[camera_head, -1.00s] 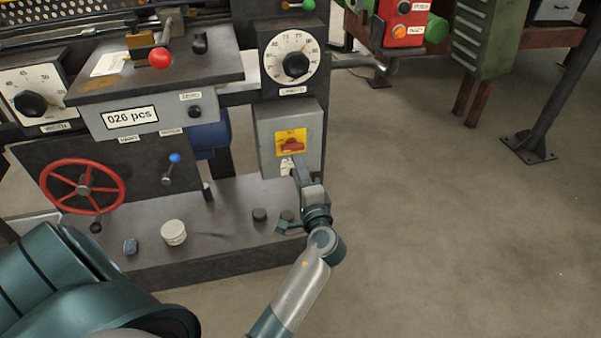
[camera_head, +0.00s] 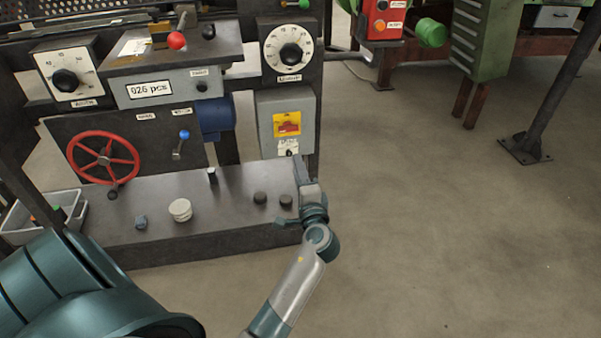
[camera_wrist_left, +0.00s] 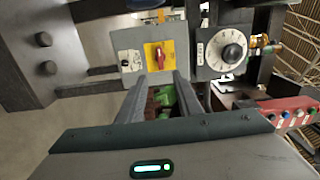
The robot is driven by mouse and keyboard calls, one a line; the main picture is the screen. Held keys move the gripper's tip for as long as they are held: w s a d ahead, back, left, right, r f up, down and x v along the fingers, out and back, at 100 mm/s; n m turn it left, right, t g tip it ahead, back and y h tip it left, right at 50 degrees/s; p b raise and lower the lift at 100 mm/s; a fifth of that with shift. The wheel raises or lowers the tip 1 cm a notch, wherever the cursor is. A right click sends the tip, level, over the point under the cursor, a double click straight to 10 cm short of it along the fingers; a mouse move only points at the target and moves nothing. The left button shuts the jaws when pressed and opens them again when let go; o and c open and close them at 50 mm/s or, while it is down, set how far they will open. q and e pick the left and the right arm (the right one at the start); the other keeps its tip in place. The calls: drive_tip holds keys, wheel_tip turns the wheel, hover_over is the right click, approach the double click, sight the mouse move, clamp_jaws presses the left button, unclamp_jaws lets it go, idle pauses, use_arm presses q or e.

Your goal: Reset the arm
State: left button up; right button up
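My left gripper (camera_head: 299,172) points up in the head view, just below the grey switch box (camera_head: 265,125) in the picture. The box carries a red rotary switch (camera_head: 288,127) on a yellow plate. In the left wrist view, my left gripper's (camera_wrist_left: 161,92) two fingers stand apart with a gap between them. No held object can be made out. Green and reddish shapes show in the gap, and I cannot tell what they are. The switch box (camera_wrist_left: 128,62) shows beyond the fingertips, apart from them. My right gripper is not in view.
The machine's bench-like base (camera_head: 235,190) lies left of my gripper, with a red handwheel (camera_head: 104,160) and a white round stack (camera_head: 180,209) near it. A grey bin (camera_head: 15,226) is at the far left. Open floor (camera_head: 430,220) spreads to the right.

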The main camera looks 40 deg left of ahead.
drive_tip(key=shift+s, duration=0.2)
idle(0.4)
